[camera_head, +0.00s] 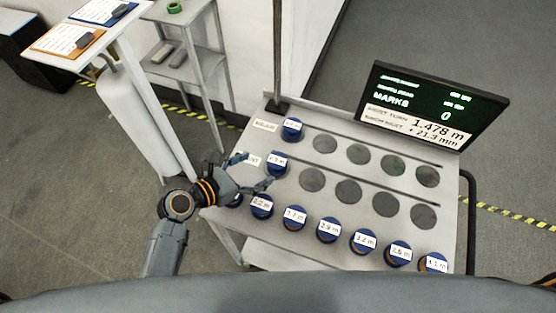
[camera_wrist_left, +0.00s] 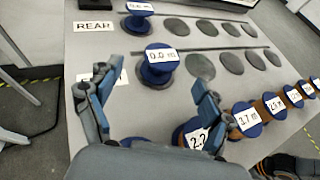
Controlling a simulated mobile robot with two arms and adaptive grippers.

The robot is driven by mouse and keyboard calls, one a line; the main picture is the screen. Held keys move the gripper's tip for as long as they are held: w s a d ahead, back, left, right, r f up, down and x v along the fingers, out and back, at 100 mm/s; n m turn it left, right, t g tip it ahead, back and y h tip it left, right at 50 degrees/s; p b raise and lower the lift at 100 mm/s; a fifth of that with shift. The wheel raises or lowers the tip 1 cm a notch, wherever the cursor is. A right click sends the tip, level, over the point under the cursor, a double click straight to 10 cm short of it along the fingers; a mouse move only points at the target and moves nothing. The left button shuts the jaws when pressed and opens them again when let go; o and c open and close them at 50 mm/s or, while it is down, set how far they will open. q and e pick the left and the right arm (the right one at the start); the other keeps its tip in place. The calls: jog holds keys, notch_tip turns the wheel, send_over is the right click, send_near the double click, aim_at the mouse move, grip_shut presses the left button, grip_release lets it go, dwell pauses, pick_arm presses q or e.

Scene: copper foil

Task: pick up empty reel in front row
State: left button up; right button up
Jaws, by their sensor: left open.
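The front-row reel (camera_head: 277,164) is blue with a white label and stands at the left end of its row on the grey bench. In the left wrist view this reel (camera_wrist_left: 160,66) reads 0.0 m and shows a bare blue core. My left gripper (camera_head: 254,172) is open just left of it. In the wrist view the open fingers (camera_wrist_left: 141,88) point towards the reel, which is beyond the tips and apart from them. A finger partly covers the FRONT label.
A rear-row reel (camera_head: 292,129) stands behind. Several copper-wound reels (camera_head: 328,230) line the bench's near edge, close to my left gripper. Empty round spots (camera_head: 348,191) fill the rest of both rows. A screen (camera_head: 430,105) and a pole (camera_head: 277,50) stand at the back.

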aim_at(277, 160)
pick_arm(q)
jog(key=shift+x, duration=1.25)
jog(key=shift+w+d+f, duration=0.2)
jog(key=shift+w+d, duration=0.15)
jog(key=shift+d, duration=0.1)
jog(key=shift+p+x, duration=0.5)
jog(key=shift+x, duration=1.8)
jog(key=shift+s+f, duration=0.15)
jog(key=shift+s, duration=0.1)
jog(key=shift+c, duration=0.7)
jog(key=c, duration=1.1)
jog(key=shift+c, duration=0.2)
pick_arm(e)
jog(key=shift+w+d+r, duration=0.3)
jog(key=shift+r, duration=0.2)
jog(key=shift+d, duration=0.15)
